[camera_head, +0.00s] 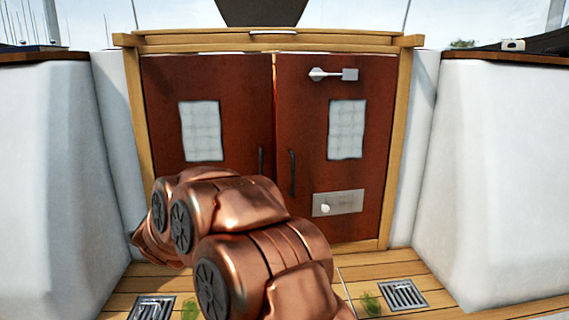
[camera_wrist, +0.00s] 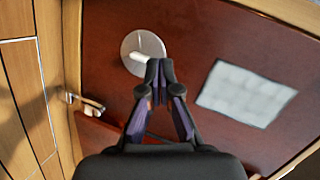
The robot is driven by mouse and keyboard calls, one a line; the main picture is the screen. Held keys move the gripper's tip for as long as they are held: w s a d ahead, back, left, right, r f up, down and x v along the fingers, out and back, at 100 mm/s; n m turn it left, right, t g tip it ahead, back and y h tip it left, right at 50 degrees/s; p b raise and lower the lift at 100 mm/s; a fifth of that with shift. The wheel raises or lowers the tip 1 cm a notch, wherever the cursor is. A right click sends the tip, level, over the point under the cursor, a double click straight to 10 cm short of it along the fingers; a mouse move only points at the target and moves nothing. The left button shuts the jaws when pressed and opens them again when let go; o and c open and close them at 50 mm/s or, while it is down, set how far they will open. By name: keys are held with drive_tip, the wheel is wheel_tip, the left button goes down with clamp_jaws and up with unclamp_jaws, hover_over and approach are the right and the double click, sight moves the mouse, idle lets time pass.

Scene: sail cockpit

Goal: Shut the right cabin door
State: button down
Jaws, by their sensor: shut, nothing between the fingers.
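The right cabin door (camera_head: 310,115) is a dark red-brown panel with a pale window (camera_head: 347,130), a metal latch (camera_head: 334,74) at the top and a dark upright handle (camera_head: 292,172). It stands nearly flush with the left cabin door (camera_head: 230,85); a narrow seam shows between them, and I cannot tell if it is slightly ajar. My gripper (camera_wrist: 160,65) is shut and empty in the wrist view. Its tips overlap a round metal disc (camera_wrist: 130,58) on a red-brown panel (camera_wrist: 195,45); contact is unclear. My arm hides the gripper in the head view.
A light wooden frame (camera_head: 400,130) surrounds the doors. White cockpit walls (camera_head: 500,170) rise at both sides. The plank floor (camera_head: 440,300) has metal grates (camera_head: 402,294). The wrist view shows a metal handle (camera_wrist: 88,102) beside pale wood panelling (camera_wrist: 25,90).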

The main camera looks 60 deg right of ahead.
drive_tip(key=s+d+r+m+g+h+p, duration=0.1)
drive_tip(key=s+d+r+m+g+h, duration=0.2)
drive_tip(key=d, duration=0.4)
drive_tip(key=s+d+r+m+g+h+p, duration=0.1)
drive_tip(key=s+d+r+m+g+h, duration=0.15)
drive_tip(key=s+d+m, duration=0.35)
drive_tip(key=m+g+h+p, duration=0.2)
drive_tip(key=m+g+h, duration=0.15)
drive_tip(key=g, duration=0.25)
approach(285, 171)
drive_tip(key=shift+m, duration=0.35)
drive_tip(key=d, duration=0.2)
drive_tip(key=s+d+r, duration=0.1)
drive_tip(key=d, duration=0.2)
drive_tip(key=shift+s+d+r, duration=0.3)
drive_tip(key=shift+s, duration=0.1)
drive_tip(key=shift+d+r, duration=0.1)
drive_tip(key=shift+d, duration=0.9)
